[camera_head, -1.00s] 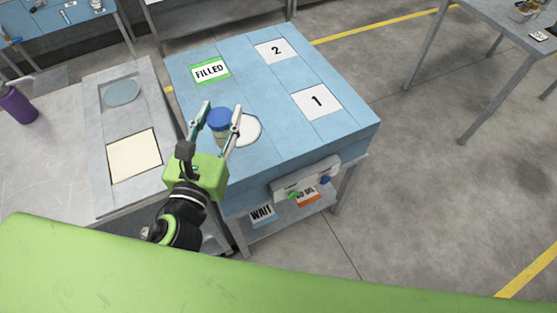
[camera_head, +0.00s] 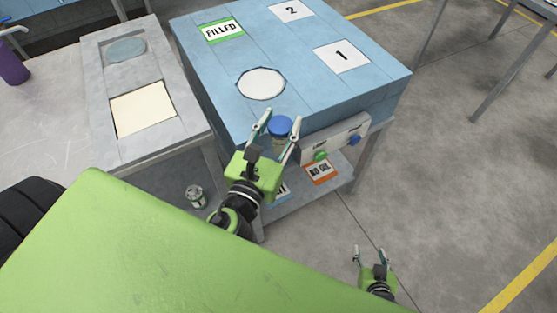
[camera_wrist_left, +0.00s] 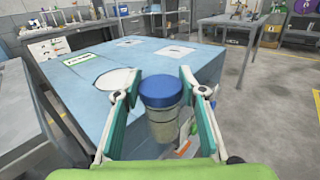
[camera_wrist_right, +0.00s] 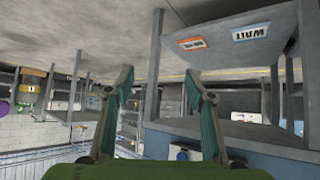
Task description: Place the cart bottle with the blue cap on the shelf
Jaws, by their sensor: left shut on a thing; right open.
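The bottle with the blue cap (camera_head: 280,127) is upright between the fingers of my left gripper (camera_head: 277,135), in front of the blue cart's near edge. In the left wrist view the bottle (camera_wrist_left: 161,108) is clear-sided with pale contents, and the blue cart top lies behind it. My left gripper is shut on it. The lower grey shelf (camera_head: 300,197) under the cart carries an orange-framed label (camera_head: 321,172) and a blue-framed label, mostly hidden by my left gripper. My right gripper (camera_head: 370,252) is open and empty, low at the right. The right wrist view shows both shelf labels, upside down.
The blue cart top (camera_head: 215,70) has a white round spot (camera_head: 261,84), a FILLED label (camera_head: 222,30) and squares 1 and 2. A panel with green and blue knobs (camera_head: 335,139) juts from its front. A small jar (camera_head: 196,196) stands low under the left table.

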